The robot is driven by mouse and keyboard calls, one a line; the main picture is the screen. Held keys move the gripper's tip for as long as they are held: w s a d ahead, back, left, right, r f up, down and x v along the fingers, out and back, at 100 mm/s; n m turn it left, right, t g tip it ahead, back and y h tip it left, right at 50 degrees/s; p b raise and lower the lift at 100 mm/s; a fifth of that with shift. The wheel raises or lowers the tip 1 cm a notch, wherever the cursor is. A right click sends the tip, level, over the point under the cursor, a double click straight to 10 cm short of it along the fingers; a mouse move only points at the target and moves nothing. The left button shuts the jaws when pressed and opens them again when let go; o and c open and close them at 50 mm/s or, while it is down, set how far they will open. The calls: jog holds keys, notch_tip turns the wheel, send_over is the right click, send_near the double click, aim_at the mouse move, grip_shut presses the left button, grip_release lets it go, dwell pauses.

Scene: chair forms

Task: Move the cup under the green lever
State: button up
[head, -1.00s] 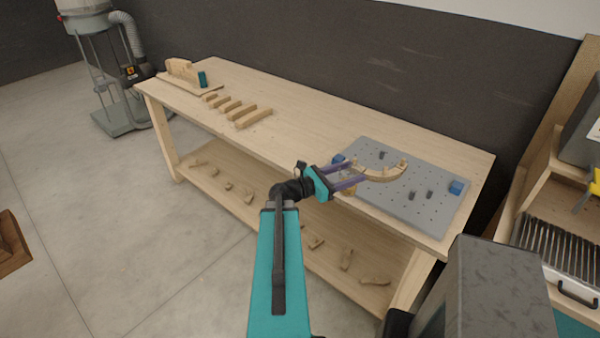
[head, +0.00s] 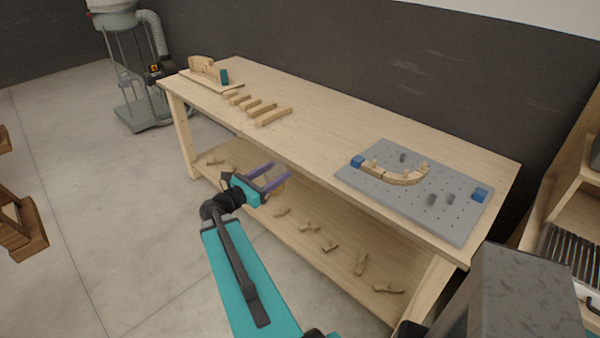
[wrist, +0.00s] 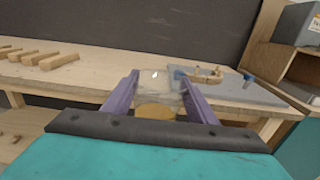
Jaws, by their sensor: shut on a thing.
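My gripper (head: 279,174) is shut on a clear cup (wrist: 158,88) with amber liquid in its bottom. In the wrist view the cup stands roughly upright between the two purple fingers. In the head view only a yellowish trace of it shows by the fingers, in front of the workbench's front edge. A small teal-green upright piece (head: 224,76) stands by a wooden block form at the bench's far left end. It may be the green lever, but it is too small to be sure. My gripper is well to the right of it and nearer the camera.
The workbench (head: 330,130) has several wooden strips (head: 268,115) at left. A grey pegboard (head: 450,225) at right holds a curved wooden piece (head: 405,178), blue blocks and dark pegs. Bare benchtop lies between. The lower shelf (head: 310,255) holds several wood pieces.

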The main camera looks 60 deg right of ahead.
jog(key=w+a+f+n+t+b, duration=0.25)
jog(key=w+a+n+t, duration=0.5)
jog(key=w+a, duration=1.6)
jog(key=w+a+f+n+t+y+b, duration=0.1)
jog(key=a+t, duration=0.3)
jog(key=a, duration=1.2)
jog(key=w+a+n+t+y+b, duration=0.2)
jog(key=w+a+n+t+b, duration=0.1)
jog(key=a, duration=1.3)
jog(key=shift+w+a+f+t, duration=0.2)
jog(key=shift+w+f+t, duration=0.3)
jog(key=shift+t, duration=0.75)
jog(key=shift+w+d+r, duration=0.1)
jog(key=shift+r, duration=0.05)
